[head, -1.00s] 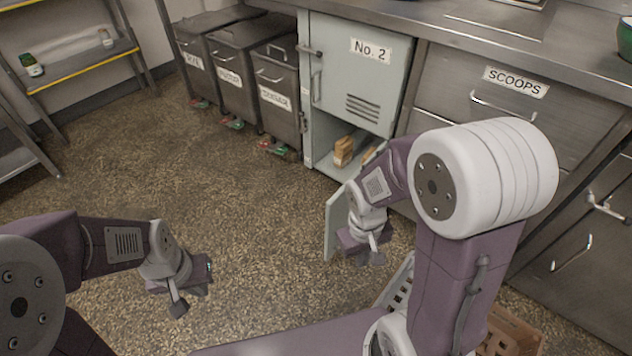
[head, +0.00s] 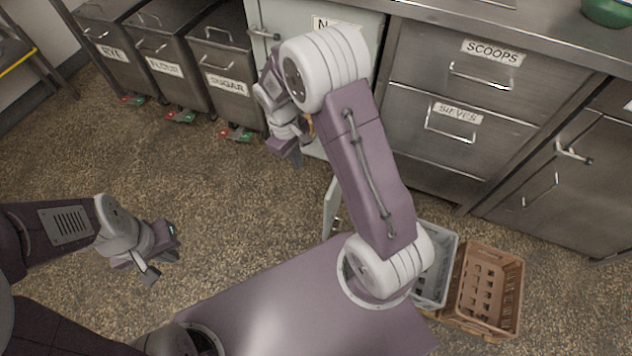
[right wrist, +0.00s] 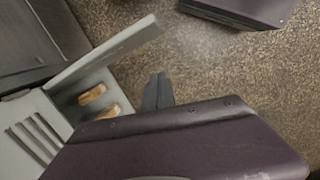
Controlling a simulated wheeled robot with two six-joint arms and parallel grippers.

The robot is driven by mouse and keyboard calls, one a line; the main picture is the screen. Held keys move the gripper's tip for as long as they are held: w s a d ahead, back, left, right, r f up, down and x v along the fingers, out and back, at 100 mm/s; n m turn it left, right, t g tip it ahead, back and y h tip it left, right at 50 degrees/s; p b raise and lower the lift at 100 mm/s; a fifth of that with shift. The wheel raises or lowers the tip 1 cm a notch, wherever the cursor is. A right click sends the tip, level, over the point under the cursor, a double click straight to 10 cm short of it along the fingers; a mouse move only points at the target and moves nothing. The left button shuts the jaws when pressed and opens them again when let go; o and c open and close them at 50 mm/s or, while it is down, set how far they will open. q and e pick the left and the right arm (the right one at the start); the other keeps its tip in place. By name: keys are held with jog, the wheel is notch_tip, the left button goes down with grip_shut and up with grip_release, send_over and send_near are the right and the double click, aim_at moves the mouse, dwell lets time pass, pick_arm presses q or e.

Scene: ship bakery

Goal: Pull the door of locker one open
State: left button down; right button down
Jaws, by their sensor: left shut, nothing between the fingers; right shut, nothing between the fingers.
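The pale grey-green locker (head: 375,30) has its upper door, marked No. 2 in the earlier view, shut and now mostly behind my right arm. Below it, the lower door (head: 331,207) stands swung out from the front; its number is not visible. The right wrist view shows this open door panel (right wrist: 100,55) and the compartment behind it. My right gripper (head: 291,153) is shut and empty, in front of the locker, left of the open door and apart from it. Its fingers also show in the right wrist view (right wrist: 158,92). My left gripper (head: 160,262) is shut and empty over bare floor.
Several bins, including the sugar bin (head: 225,75), stand left of the locker. Drawers marked Scoops (head: 492,52) and Sieves (head: 458,113) are to its right. Grey (head: 440,265) and brown (head: 513,290) crates lie on the floor at right. Brown packages (right wrist: 93,95) lie inside the lower compartment. Open floor lies at left.

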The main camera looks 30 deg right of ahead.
jog(key=s+d+f+n+g+p, duration=0.1)
jog(key=s+d+f+p, duration=0.1)
jog(key=f, duration=0.5)
jog(key=s+d+f+n+g+h+p, duration=0.1)
jog(key=s+d+f+p, duration=0.1)
jog(key=f, duration=0.5)
jog(key=shift+s+d+f+n+g+p, duration=0.15)
jog(key=shift+s+d+n+g+p, duration=0.35)
jog(key=shift+p, duration=0.75)
jog(key=shift+s+a+t+h, duration=0.1)
jog(key=shift+s+t+h, duration=0.05)
jog(key=shift+t+h, duration=0.15)
